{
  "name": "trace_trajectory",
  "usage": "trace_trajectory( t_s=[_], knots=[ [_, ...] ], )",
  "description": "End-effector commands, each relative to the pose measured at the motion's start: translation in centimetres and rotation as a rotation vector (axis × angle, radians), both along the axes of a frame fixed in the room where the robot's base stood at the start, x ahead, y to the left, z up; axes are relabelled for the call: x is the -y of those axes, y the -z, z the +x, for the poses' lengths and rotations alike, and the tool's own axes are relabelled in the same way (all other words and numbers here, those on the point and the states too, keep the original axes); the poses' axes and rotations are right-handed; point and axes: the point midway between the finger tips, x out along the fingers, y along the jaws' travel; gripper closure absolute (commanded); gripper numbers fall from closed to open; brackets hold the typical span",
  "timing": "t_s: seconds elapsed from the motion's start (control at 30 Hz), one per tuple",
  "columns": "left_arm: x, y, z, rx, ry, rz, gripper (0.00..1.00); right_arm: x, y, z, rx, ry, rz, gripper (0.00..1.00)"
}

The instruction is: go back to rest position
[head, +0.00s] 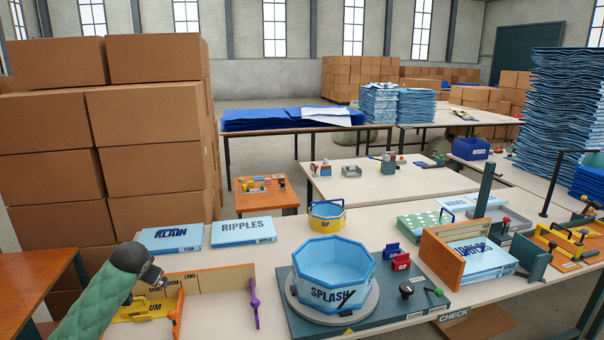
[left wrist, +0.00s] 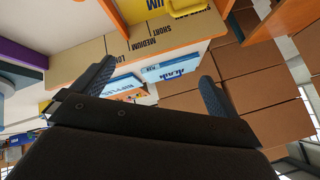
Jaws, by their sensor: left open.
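My left arm, in a green sleeve, comes in at the lower left of the head view. My left gripper (head: 152,276) hangs over the left end of the table, beside the cardboard length-marked box (head: 215,282). In the left wrist view my left gripper (left wrist: 155,85) has its two dark fingers wide apart with nothing held between them. The box's marked panel (left wrist: 130,45) and two blue packs (left wrist: 170,69) show beyond the fingers, apart from them. My right gripper is in neither view.
A blue SPLASH tub (head: 333,268) stands on a round turntable at the table's middle. RIPPLES (head: 248,231) and PLAIN (head: 170,238) packs lie behind the box. A purple lever (head: 254,302) stands at its right. Stacked cartons (head: 150,115) rise at the left.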

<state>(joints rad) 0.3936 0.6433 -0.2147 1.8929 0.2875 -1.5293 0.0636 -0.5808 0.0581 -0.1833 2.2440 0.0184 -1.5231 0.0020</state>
Motion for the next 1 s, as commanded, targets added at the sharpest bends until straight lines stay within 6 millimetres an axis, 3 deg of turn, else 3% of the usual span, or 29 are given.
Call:
trace_trajectory(
  t_s=[0.03,0.17,0.4,0.6,1.0],
  knots=[
    [1.7,1.0,-0.8,0.001,0.02,0.002,0.01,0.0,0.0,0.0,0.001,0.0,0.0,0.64],
    [5.4,3.4,-3.2,0.002,0.059,0.006,0.01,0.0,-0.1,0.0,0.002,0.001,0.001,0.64],
    [12.6,9.5,-9.9,-0.026,0.108,-0.03,0.01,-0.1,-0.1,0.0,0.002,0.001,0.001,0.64],
    [17.3,14.4,-16.3,-0.074,0.112,-0.094,0.01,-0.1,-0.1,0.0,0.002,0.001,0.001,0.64],
    [24.6,23.3,-30.3,-0.239,0.083,-0.256,0.01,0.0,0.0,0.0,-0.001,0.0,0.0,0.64]
  ],
)
